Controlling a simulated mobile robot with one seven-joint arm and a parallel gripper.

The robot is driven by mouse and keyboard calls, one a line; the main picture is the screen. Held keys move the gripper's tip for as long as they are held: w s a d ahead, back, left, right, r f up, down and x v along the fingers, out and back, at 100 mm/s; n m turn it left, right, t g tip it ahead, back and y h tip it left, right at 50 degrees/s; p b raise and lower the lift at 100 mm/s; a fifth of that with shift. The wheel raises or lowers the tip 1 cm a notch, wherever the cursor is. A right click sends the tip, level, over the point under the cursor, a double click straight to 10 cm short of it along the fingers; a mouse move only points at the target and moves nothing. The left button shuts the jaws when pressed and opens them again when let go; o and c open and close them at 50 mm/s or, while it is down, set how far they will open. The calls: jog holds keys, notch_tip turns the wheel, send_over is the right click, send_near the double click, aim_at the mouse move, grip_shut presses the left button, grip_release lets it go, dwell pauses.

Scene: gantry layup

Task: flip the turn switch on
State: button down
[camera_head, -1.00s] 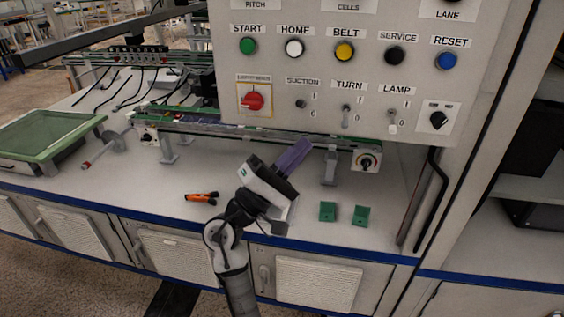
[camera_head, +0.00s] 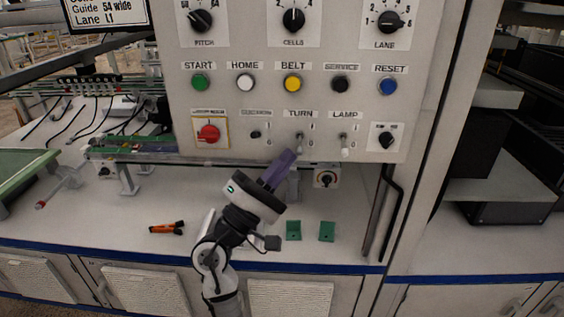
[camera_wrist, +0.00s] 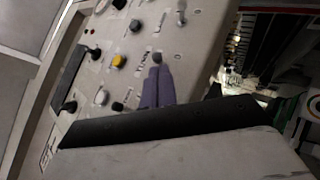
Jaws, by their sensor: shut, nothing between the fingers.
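The turn switch (camera_head: 300,138) is a small toggle lever under the TURN label, in the lower row of the upright grey control panel. Its lever appears to point down, toward the 0 mark. My gripper (camera_head: 291,154), with purple fingers, is shut and empty. Its fingertips are just below the turn switch, very close to the lever; I cannot tell whether they touch. In the wrist view the shut fingers (camera_wrist: 157,74) point at the panel, and a dark knob-like end, likely the switch, shows just past their tips.
The lamp switch (camera_head: 344,146) is close on the right and the suction switch (camera_head: 256,134) on the left. The red emergency knob (camera_head: 208,133) is farther left. Two green brackets (camera_head: 293,231) and an orange tool (camera_head: 167,228) lie on the bench below.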

jog(key=shift+s+r+n+t+y+p, duration=0.2)
jog(key=shift+n+y+p, duration=0.3)
jog(key=shift+p, duration=0.4)
jog(key=shift+r+n+t+y+p, duration=0.1)
jog(key=shift+r+n+y+p, duration=0.25)
jog(key=shift+p, duration=0.55)
jog(key=shift+n, duration=0.25)
jog(key=r+n+y+p, duration=0.1)
jog(key=y+p, duration=0.1)
jog(key=p, duration=0.3)
jog(key=s+r+n+y+p, duration=0.1)
jog(key=n+p, duration=0.1)
jog(key=p, duration=0.2)
jog(key=shift+r+y+p, duration=0.1)
jog(key=shift+y+p, duration=0.25)
jog(key=shift+f, duration=0.3)
jog(key=b+v, duration=0.5)
jog(key=v, duration=0.8)
jog(key=shift+s+a, duration=0.2)
jog(key=shift+a, duration=0.1)
